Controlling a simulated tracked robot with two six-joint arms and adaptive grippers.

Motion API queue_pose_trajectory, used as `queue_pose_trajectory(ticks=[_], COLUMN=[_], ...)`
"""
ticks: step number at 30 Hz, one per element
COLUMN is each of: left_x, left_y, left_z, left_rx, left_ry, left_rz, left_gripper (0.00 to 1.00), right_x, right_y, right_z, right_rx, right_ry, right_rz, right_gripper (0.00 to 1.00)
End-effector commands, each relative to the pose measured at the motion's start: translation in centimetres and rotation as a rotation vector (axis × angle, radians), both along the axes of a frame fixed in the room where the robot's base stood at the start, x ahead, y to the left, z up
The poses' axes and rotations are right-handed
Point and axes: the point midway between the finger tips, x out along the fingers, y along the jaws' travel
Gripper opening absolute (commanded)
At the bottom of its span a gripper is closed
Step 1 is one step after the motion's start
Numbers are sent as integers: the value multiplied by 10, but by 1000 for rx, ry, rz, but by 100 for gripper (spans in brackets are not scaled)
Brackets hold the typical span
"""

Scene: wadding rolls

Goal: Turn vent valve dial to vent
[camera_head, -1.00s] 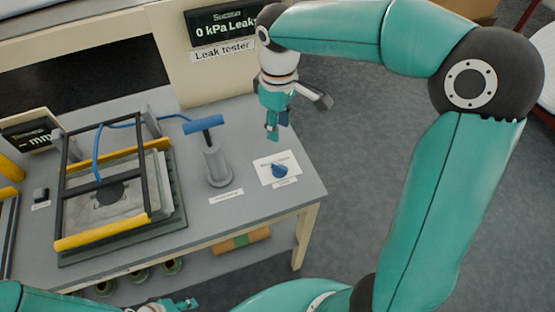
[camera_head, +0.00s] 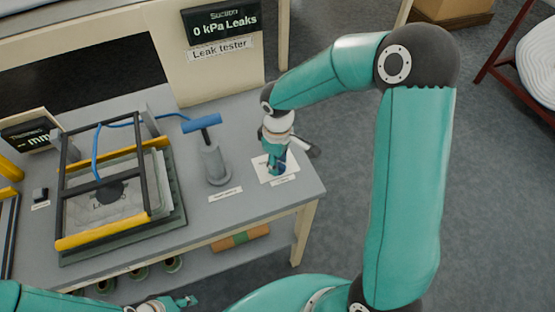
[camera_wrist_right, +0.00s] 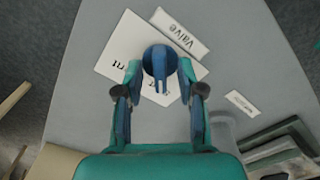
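The vent valve dial is a blue round knob (camera_wrist_right: 160,62) with a pointer bar, on a white label card (camera_wrist_right: 122,52) on the table. In the right wrist view the bar points down the picture, towards my gripper's palm. My right gripper (camera_wrist_right: 160,85) is open, its two fingers on either side of the dial, with gaps to it. In the head view my right gripper (camera_head: 275,168) is directly over the card (camera_head: 264,170) and hides most of the dial. My left gripper (camera_head: 186,302) is low at the bottom edge; its finger state is unclear.
A grey hand pump (camera_head: 213,160) with a blue handle stands left of the dial. A framed press with yellow bars (camera_head: 100,232) is further left. The leak tester display (camera_head: 225,25) reads 0 kPa. The table's right edge is close to the dial.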

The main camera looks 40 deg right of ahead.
Motion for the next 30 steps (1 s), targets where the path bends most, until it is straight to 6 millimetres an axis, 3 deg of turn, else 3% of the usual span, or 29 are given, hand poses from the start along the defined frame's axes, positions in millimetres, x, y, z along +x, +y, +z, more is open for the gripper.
queue_pose_trajectory(ticks=[6, 13, 30], left_x=[0, 0, 0], left_y=[0, 0, 0], left_z=[0, 0, -14], left_rx=[0, 0, 0], left_ry=[0, 0, 0], left_rz=[0, 0, 0], left_gripper=[40, 40, 40], right_x=[0, 0, 1], right_y=[0, 0, 0], right_z=[0, 0, -2], right_rx=[0, 0, -1], right_ry=[0, 0, -4], right_rz=[-1, -1, -89], right_gripper=[37, 0, 0])
